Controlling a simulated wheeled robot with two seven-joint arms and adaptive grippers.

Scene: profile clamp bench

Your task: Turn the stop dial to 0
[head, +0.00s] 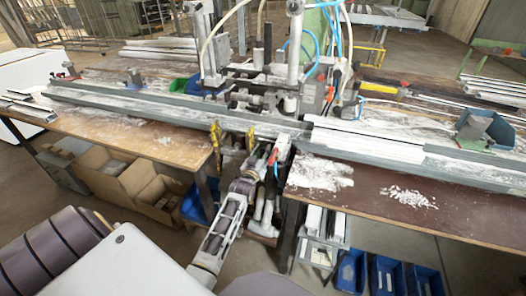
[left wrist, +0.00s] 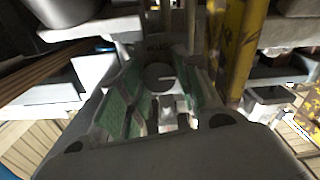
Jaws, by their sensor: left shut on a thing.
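My left gripper (head: 262,155) reaches up to the front of the clamp machine, at the gap between the two bench tops. In the left wrist view, the left gripper (left wrist: 160,95) has its two green-lined fingers on either side of a dark round dial (left wrist: 158,74). It is shut on this dial, which I take to be the stop dial. A short pale mark on the dial points to the right in that view. Lettering above the dial is too dark and blurred to read. In the head view the dial is hidden behind the gripper and arm. My right gripper is not in view.
The clamp machine (head: 293,65) stands behind, with blue hoses. Yellow-handled tools (head: 215,135) hang just left of the gripper, and a yellow upright (left wrist: 238,45) is close in the wrist view. Long profiles (head: 385,150) lie along the bench. Blue bins (head: 385,276) stand below right.

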